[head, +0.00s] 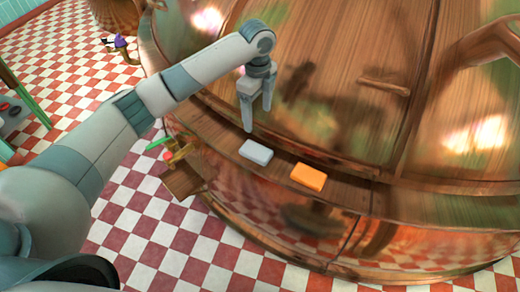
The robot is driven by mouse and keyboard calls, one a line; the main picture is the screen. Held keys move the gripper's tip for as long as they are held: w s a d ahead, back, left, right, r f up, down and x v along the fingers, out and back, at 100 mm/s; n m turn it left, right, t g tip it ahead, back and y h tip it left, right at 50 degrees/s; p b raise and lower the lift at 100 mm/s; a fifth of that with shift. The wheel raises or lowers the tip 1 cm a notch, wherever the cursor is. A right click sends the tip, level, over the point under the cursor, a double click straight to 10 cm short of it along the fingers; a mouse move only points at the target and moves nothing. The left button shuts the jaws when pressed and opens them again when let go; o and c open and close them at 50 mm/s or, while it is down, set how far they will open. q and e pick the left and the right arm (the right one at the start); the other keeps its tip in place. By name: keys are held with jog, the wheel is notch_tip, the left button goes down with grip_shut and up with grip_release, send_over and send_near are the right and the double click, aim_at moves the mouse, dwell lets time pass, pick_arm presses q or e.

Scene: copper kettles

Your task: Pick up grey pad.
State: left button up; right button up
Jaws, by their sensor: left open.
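The grey pad (257,152) is a small light grey block lying flat on the brown wooden ledge of the large rounded copper-and-wood body. My left gripper (258,118) is above and just behind the pad, pointing down, with its two fingers apart and nothing between them. The fingertips look clear of the pad, though the exact height gap is hard to judge. My right gripper is not in this view.
An orange pad (308,177) lies on the same ledge (350,194), to the right of the grey pad. A wooden handle (384,87) sticks out farther back. A tap-like fitting with green and red parts (172,150) is at the left. Checkered floor surrounds the body.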

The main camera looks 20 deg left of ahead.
pick_arm(q)
jog(key=p, duration=0.4)
send_over(258, 151)
notch_tip(258, 151, down, 11)
jog(key=shift+f, duration=0.55)
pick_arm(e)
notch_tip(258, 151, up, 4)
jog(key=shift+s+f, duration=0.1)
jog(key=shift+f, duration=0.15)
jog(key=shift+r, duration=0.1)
